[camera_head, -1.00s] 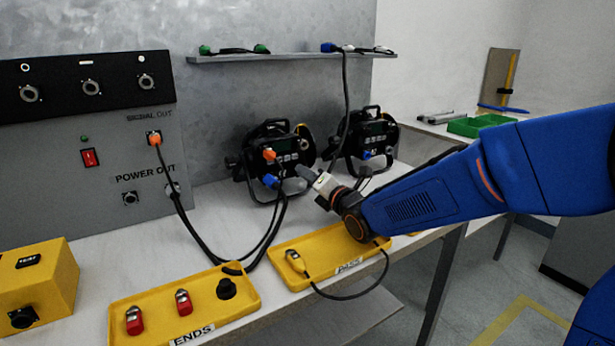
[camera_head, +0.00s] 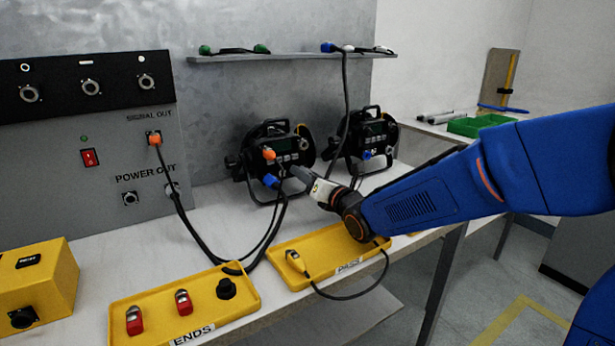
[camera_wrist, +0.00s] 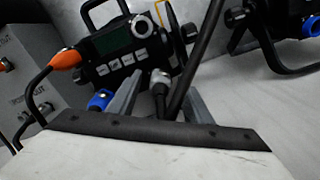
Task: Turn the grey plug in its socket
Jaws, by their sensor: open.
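The grey plug (camera_wrist: 160,80) shows in the wrist view at the lower edge of the near par can's rear panel (camera_wrist: 122,50), with a black cable running down from it. It appears seated in a socket, though the socket is largely hidden. My gripper (camera_wrist: 163,100) is open, with one finger to each side of the plug and its cable in this view. I cannot tell whether either finger touches it. In the head view my gripper (camera_head: 297,175) is at the right side of the near par can (camera_head: 268,150), and the grey plug cannot be made out there.
A blue plug (camera_wrist: 100,100) sits just left of my left finger, and an orange plug (camera_wrist: 65,60) is further left. A thick black cable (camera_wrist: 203,55) passes close by on the right. The second par can (camera_head: 368,135) stands right. Yellow trays (camera_head: 190,305) lie in front.

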